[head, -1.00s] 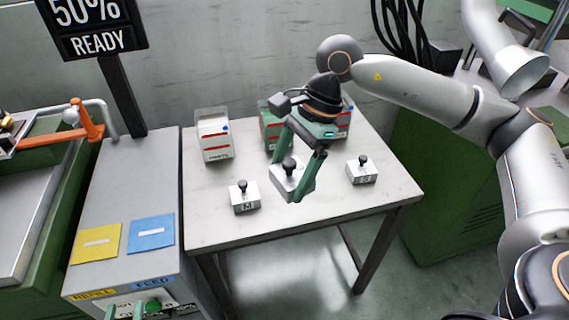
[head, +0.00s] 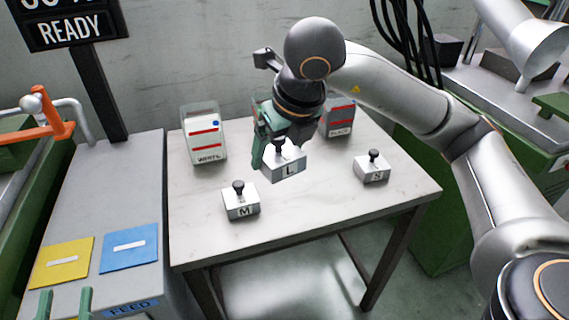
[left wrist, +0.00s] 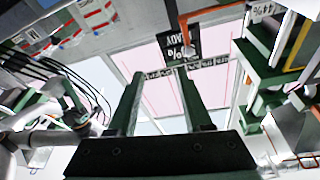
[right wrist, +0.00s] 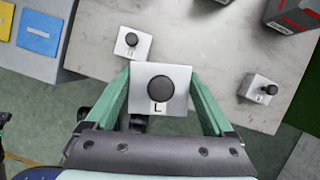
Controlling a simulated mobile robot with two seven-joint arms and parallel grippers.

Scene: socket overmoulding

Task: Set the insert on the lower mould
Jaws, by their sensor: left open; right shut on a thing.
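A light metal block marked L (head: 289,168) with a black knob is held in my right gripper (head: 272,155). In the right wrist view the green fingers press on both sides of the L block (right wrist: 172,104), which looks nearer than the blocks on the table. Similar blocks marked M (head: 241,206) and S (head: 371,171) stand on the table. My left gripper (head: 65,305) shows only its green fingertips at the bottom left. In the left wrist view its fingers (left wrist: 158,100) are apart and empty, pointing upward. I cannot make out the lower mould in any view.
The white table (head: 310,215) has boxes at its back, one white and red (head: 204,135). A grey cabinet (head: 125,190) to its left carries a yellow card (head: 62,262) and a blue card (head: 130,248). A sign post (head: 98,95) rises behind it. A green machine with an orange handle (head: 40,132) stands far left.

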